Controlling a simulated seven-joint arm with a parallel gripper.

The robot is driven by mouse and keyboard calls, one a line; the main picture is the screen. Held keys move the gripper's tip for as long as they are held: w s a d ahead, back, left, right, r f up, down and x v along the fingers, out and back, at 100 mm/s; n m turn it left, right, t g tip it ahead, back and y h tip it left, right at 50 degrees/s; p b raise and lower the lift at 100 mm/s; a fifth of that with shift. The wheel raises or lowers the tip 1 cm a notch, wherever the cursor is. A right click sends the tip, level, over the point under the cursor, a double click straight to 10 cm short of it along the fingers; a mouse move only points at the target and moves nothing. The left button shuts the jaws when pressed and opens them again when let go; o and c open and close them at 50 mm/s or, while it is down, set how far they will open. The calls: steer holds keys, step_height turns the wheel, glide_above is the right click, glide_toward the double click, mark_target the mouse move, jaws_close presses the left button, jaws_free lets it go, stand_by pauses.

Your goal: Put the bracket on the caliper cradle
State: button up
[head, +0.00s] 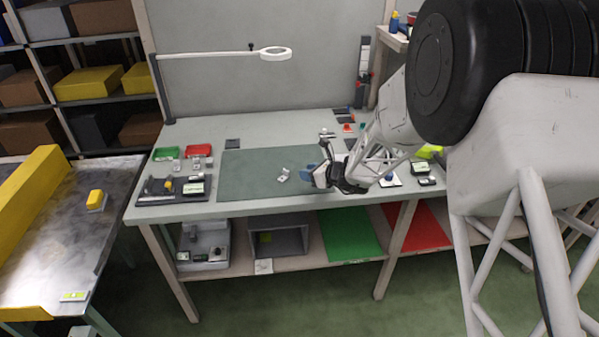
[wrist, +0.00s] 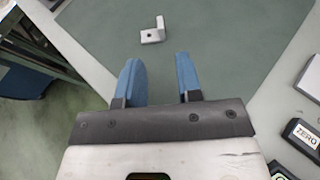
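The bracket (head: 283,174) is a small, light-grey L-shaped piece lying on the green mat. In the wrist view it (wrist: 153,33) lies ahead of the fingertips with one leg standing up and a hole in its flat leg. My gripper (head: 314,174) is above the mat, to the right of the bracket and apart from it. In the wrist view my gripper (wrist: 160,72) has its two blue fingers spread with nothing between them. A dark station (head: 160,199) with a measuring tool and a small display stands at the table's left front; it looks like the caliper cradle, but I cannot be sure.
The green mat (head: 240,184) is mostly clear. A red bin (head: 199,150) and a green bin (head: 166,153) stand behind the left station. A ZERO-labelled box (wrist: 302,137) is at the right in the wrist view. A ring lamp (head: 275,53) overhangs the table.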

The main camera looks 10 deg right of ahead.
steer(key=shift+v, duration=1.7)
steer(key=shift+s+a+r+n, duration=0.15)
steer(key=shift+s+r+n, duration=0.15)
steer(key=shift+r, duration=0.15)
steer(key=s+a+r+n+g+h, duration=0.1)
steer(key=s+a+r+n+g, duration=0.15)
steer(key=s+r+n, duration=0.5)
steer(key=s+a+r+n+g, duration=0.2)
steer(key=s+r+n+g, duration=0.25)
steer(key=s+r, duration=0.45)
steer(key=s+d+r+n+h, duration=0.2)
steer(key=s+n+h, duration=0.1)
steer(key=s, duration=0.5)
steer(key=s+d+r+n+h, duration=0.1)
steer(key=s+d+n+h, duration=0.1)
steer(key=s+n, duration=0.4)
steer(key=s+d+r+n+h, duration=0.2)
steer(key=s+n, duration=0.3)
steer(key=s, duration=0.7)
steer(key=shift+d+r+h, duration=0.35)
steer(key=shift+d+h, duration=0.05)
steer(key=shift+h, duration=0.5)
steer(key=shift+s, duration=0.1)
